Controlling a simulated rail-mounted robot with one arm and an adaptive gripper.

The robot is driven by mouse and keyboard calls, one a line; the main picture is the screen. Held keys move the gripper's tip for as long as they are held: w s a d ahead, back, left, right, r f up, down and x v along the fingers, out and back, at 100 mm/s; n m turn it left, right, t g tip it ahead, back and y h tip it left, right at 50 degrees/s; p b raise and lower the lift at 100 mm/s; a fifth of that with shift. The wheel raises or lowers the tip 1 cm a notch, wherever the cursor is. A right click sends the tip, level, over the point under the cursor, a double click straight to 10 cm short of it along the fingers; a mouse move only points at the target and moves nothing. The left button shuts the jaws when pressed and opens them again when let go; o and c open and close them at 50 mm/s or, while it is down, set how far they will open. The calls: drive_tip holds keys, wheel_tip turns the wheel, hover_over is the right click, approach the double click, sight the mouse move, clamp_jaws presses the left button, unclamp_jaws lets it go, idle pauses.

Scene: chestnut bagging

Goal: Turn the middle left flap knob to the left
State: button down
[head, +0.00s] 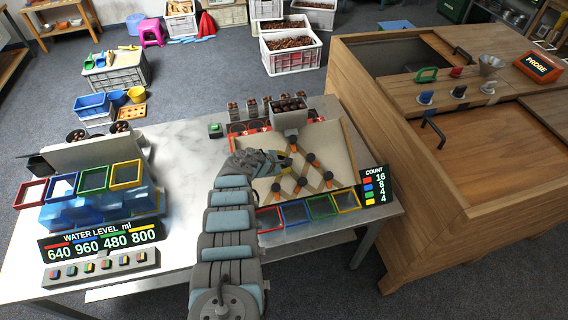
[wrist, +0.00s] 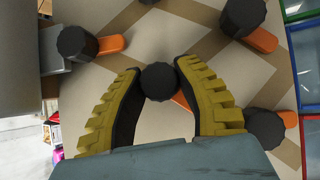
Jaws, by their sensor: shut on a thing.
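The sloped beige flap board (head: 338,142) stands on the grey table, with several black knobs and orange flaps on brown diagonal strips. My gripper (head: 286,161) is over the left part of the board and hides the knob there in the head view. In the wrist view, its yellow ridged fingers (wrist: 160,84) are shut on a round black knob (wrist: 160,77), one fingertip on each side. A bit of its orange flap (wrist: 181,100) shows beside the right finger; the rest is hidden. Other knobs stand apart, at upper left (wrist: 72,42), upper right (wrist: 243,14) and lower right (wrist: 265,127).
Red, blue, green and yellow trays (head: 320,206) line the board's lower edge. A COUNT sign (head: 374,184) stands at its right. A hopper of chestnuts (head: 289,112) is at the top. The water level station (head: 100,200) is at left; bare tabletop lies between.

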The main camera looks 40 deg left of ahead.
drive_tip(key=shift+f, duration=0.15)
drive_tip(key=c, duration=0.7)
unclamp_jaws()
drive_tip(key=shift+d, duration=0.1)
drive_tip(key=shift+s, duration=0.1)
